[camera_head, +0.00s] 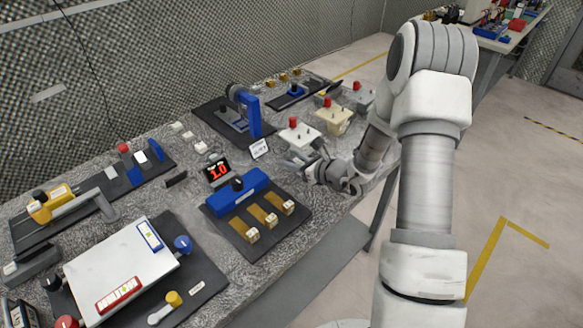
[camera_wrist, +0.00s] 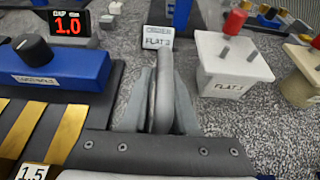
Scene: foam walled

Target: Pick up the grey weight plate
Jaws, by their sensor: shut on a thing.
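In the wrist view the grey weight plate (camera_wrist: 165,85) shows as an upright, edge-on disc between the two fingers of my gripper (camera_wrist: 158,110). The fingers are shut on it, one on each side, and hide part of its faces. In the head view my gripper (camera_head: 302,165) is over the front part of the speckled bench, and the plate is too small there to make out clearly. I cannot tell whether the plate's lower edge touches the bench.
A white block with a red knob (camera_wrist: 232,62) stands just right of the gripper. A small label card (camera_wrist: 157,37) stands behind it. A blue block with a black knob (camera_head: 237,190) sits on a dark board to the left. A "1.0" display (camera_head: 217,171) stands behind that block.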

